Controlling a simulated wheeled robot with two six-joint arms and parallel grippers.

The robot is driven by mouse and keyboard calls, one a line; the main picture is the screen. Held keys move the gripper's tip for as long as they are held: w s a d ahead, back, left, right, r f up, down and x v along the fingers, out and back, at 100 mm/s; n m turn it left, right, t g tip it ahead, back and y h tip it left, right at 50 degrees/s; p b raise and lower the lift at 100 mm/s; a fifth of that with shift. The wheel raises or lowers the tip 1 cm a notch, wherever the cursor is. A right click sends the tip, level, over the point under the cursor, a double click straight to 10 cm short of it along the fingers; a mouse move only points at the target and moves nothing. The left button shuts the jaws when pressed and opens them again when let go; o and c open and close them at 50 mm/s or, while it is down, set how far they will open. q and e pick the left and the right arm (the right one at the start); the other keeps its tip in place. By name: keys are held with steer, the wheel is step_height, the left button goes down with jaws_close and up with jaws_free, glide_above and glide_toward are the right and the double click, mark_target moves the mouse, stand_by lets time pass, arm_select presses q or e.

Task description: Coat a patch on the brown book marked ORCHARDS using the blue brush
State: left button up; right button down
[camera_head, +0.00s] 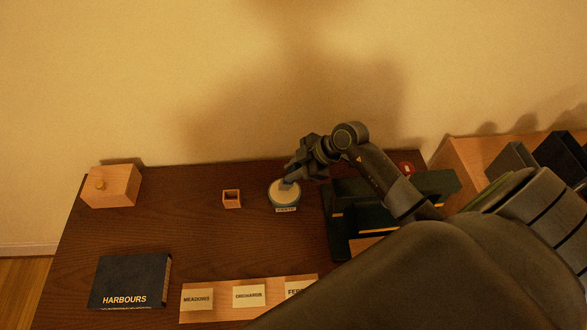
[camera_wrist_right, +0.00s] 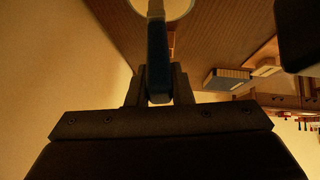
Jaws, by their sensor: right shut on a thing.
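My right gripper (camera_head: 288,180) reaches over the paste jar (camera_head: 285,208) near the back of the desk. In the right wrist view it is shut on the blue brush (camera_wrist_right: 158,70), whose pale end points at the jar's pale round top (camera_wrist_right: 177,8). I cannot tell whether the brush end is in the paste. A card reading ORCHARDS (camera_head: 249,296) lies on a light wooden strip (camera_head: 217,314) at the front of the desk. I cannot make out a brown book marked ORCHARDS; my right arm covers much of the right side. My left gripper is not in view.
A dark HARBOURS book (camera_head: 128,280) lies front left. A small square wooden holder (camera_head: 232,198) stands left of the jar, and a wooden box with a knob (camera_head: 112,187) at back left. A dark green stand (camera_head: 345,190) is right of the jar. The desk's middle is clear.

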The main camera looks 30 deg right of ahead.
steer(key=shift+f, duration=0.45)
stand_by(0.5)
steer(key=shift+f, duration=0.1)
stand_by(1.9)
steer(key=shift+p, duration=0.3)
step_height(320, 180, up, 7)
steer(key=p, duration=0.8)
stand_by(0.5)
steer(key=shift+w+a+r+b, duration=0.1)
steer(key=shift+a+r+b, duration=0.1)
steer(key=shift+b, duration=0.1)
steer(key=s+a+r+b, duration=0.6)
steer(key=s+r+b, duration=0.1)
steer(key=b, duration=0.5)
steer(key=shift+s+a+r+n, duration=0.15)
steer(key=shift+s+r+n, duration=0.15)
steer(key=shift+r, duration=0.3)
